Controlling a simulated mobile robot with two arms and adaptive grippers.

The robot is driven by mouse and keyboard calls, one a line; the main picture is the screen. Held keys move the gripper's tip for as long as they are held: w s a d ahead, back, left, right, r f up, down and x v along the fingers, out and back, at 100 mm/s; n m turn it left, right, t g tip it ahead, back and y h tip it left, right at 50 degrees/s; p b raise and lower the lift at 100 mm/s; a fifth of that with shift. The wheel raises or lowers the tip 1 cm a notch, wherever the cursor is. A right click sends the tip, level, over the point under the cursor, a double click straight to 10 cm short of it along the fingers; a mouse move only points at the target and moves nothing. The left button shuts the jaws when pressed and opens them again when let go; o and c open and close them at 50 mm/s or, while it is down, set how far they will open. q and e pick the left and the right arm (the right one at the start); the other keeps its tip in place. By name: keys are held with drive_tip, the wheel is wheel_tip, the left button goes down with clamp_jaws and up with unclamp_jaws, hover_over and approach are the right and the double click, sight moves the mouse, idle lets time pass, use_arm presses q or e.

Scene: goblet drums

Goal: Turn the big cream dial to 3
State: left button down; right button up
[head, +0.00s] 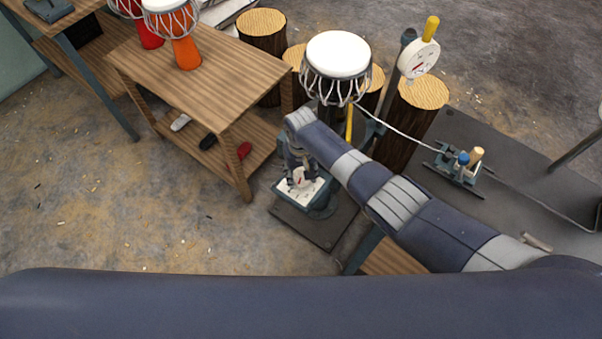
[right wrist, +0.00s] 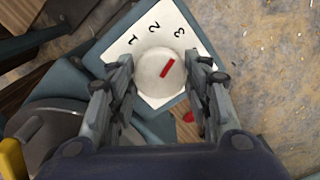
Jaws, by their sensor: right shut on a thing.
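The big cream dial (right wrist: 157,76) is round and carries a red mark. It sits on a white plate (right wrist: 190,58) printed with 1, 2 and 3. The red mark points up and right, roughly toward the 3. My right gripper (right wrist: 160,84) has one finger on each side of the dial and is shut on it. In the head view, my right gripper (head: 297,174) reaches down onto the white plate (head: 312,192) on its blue-grey stand and hides much of the dial. My left gripper is out of view.
A goblet drum (head: 337,56) with a white head stands behind my right arm. A white gauge (head: 418,57) with a yellow handle is right of it. Tree stumps (head: 262,24) are behind. Floor at left is mostly clear.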

sight(301, 177)
drive_tip(key=o, duration=1.1)
drive_tip(key=shift+c, duration=0.2)
wheel_tip(301, 177, up, 12)
drive_tip(key=shift+s+f, duration=0.1)
drive_tip(key=shift+f, duration=0.05)
idle(0.4)
